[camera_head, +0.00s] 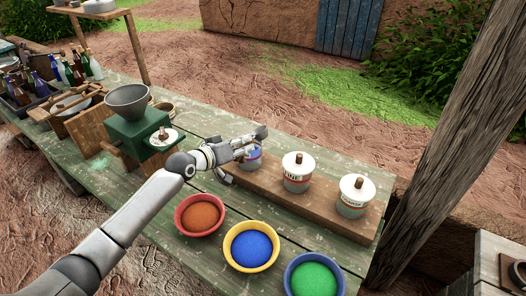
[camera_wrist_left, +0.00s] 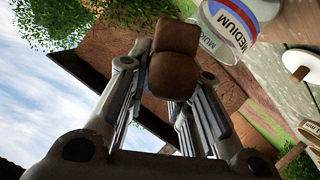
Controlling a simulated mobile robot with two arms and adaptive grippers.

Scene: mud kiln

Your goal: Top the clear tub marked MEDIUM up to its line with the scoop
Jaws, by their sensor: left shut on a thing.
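The clear tub marked MEDIUM (camera_wrist_left: 232,22) has a blue-edged label in the left wrist view. In the head view the tub (camera_head: 251,158) stands at the left end of the wooden plank, partly hidden by my left gripper. My left gripper (camera_head: 250,143) is at the tub's top. In the wrist view its fingers are shut on a brown wooden piece (camera_wrist_left: 175,62), which looks like the scoop's handle. The scoop's bowl is not clearly seen. The tub's line and fill level cannot be read. My right gripper is not in view.
Two lidded tubs (camera_head: 296,180) (camera_head: 353,205) stand farther right on the plank (camera_head: 325,207). Bowls of orange (camera_head: 200,215), blue (camera_head: 251,247) and green powder (camera_head: 314,277) stand in front. A white lid (camera_head: 163,146) lies by the green grinder (camera_head: 130,132). A post (camera_head: 440,140) rises at right.

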